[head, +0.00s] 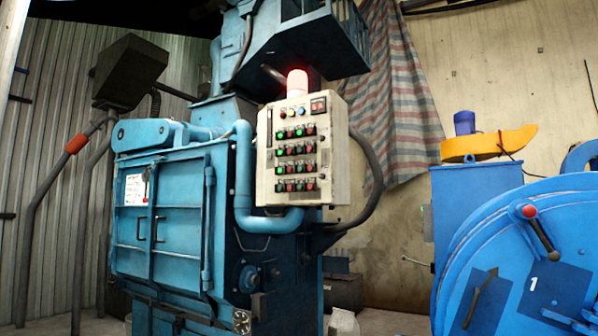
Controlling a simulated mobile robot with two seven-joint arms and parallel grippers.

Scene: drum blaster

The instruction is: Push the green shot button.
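A pale control box (332,160) is mounted on the front right of the blue blasting machine (180,220). Its face carries rows of small green and red buttons. Green buttons show in each row, among them one in the top row (281,134) and one in the bottom row (280,188). The labels are too small to read, so I cannot tell which green one is the shot button. A red lamp (297,82) glows on top of the box. Neither of my grippers is in view.
A blue pipe (243,180) bends under the box, and a dark cable (375,170) loops at its right. A large blue round machine (520,260) with a red-knobbed lever stands at the front right. A striped cloth (400,110) hangs behind. The space before the panel looks clear.

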